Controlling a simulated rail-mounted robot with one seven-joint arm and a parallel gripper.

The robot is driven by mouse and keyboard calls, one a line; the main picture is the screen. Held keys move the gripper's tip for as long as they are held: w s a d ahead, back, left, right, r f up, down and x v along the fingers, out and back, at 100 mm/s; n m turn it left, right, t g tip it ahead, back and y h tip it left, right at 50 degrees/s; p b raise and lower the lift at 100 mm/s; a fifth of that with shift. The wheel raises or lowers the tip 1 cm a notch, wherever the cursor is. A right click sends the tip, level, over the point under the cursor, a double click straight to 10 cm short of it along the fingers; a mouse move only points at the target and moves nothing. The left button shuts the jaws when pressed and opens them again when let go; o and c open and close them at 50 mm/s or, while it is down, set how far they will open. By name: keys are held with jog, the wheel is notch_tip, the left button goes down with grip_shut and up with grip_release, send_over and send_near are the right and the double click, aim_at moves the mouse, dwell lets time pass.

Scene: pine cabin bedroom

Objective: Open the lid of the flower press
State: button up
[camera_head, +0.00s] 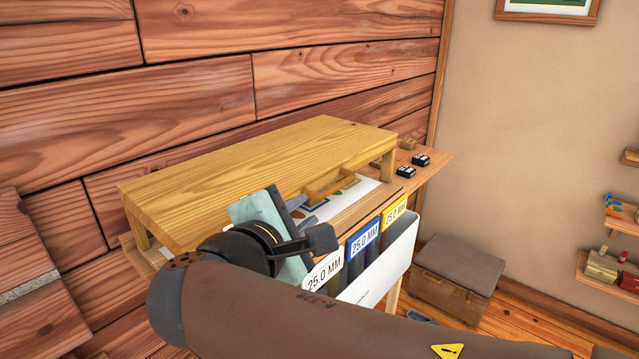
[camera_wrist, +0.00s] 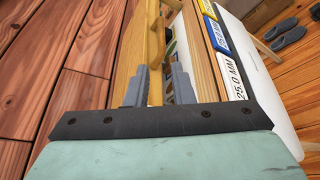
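The lid looks down and level. A wooden bar handle (camera_head: 338,181) sticks out at its front edge; it also shows ahead of the fingers in the wrist view (camera_wrist: 155,42). My gripper (camera_head: 312,207) is in front of the press, to the left of the handle. In the wrist view its two grey fingers (camera_wrist: 157,82) stand apart, with wood visible between them. No contact with the handle shows. My wrist hides part of the press's front.
A white holder (camera_head: 385,255) with labelled 25.0 MM folders hangs at the front, close to my gripper. Small black boxes (camera_head: 406,171) sit right of the press. A padded stool (camera_head: 455,275) stands on the floor beyond. The plank wall (camera_head: 190,100) is close behind.

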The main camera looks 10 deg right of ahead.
aim_at(332, 190)
jog(key=p+x, duration=0.1)
jog(key=x, duration=1.4)
jog(key=shift+w+d+f, duration=0.15)
jog(key=shift+w+d, duration=0.05)
grip_shut()
